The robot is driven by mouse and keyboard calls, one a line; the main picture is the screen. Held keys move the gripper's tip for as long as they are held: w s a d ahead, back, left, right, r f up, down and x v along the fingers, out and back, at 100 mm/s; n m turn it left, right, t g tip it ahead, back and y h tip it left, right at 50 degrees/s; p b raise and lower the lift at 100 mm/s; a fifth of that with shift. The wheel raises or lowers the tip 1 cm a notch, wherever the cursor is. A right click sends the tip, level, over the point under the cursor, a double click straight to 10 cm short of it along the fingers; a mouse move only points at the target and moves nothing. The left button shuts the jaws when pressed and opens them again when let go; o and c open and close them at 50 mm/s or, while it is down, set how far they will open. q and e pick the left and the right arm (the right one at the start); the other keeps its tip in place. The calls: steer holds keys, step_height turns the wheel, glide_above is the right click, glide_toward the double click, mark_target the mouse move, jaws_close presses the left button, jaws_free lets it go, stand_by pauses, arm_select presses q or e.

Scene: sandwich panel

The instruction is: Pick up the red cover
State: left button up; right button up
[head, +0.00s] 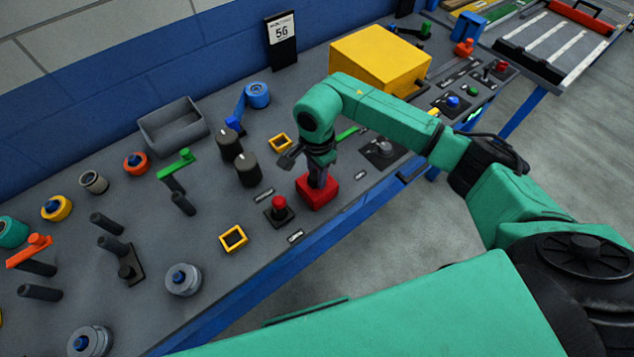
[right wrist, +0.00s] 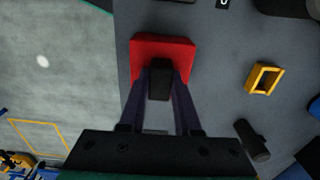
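The red cover (head: 318,193) is a square block on the grey panel near its front edge. It also shows in the right wrist view (right wrist: 183,48), below my fingers. My right gripper (head: 318,176) points down onto it from above. In the right wrist view its two dark fingers (right wrist: 160,85) close in on both sides of a small black block at the cover, with no clear gap. I cannot tell whether the cover rests on the panel or is just off it. My left gripper is not in view.
A red button (head: 279,203) stands just left of the cover. Two yellow frames (head: 233,238) and dark knobs (head: 247,169) are nearby. A large yellow box (head: 380,58) stands behind my right arm. A grey bin (head: 173,125) is at the back left. Several pegs and rings fill the left side.

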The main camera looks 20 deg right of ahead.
jaws_close()
steer(key=shift+r, duration=0.6)
step_height(320, 180, up, 19)
steer(key=b, duration=0.3)
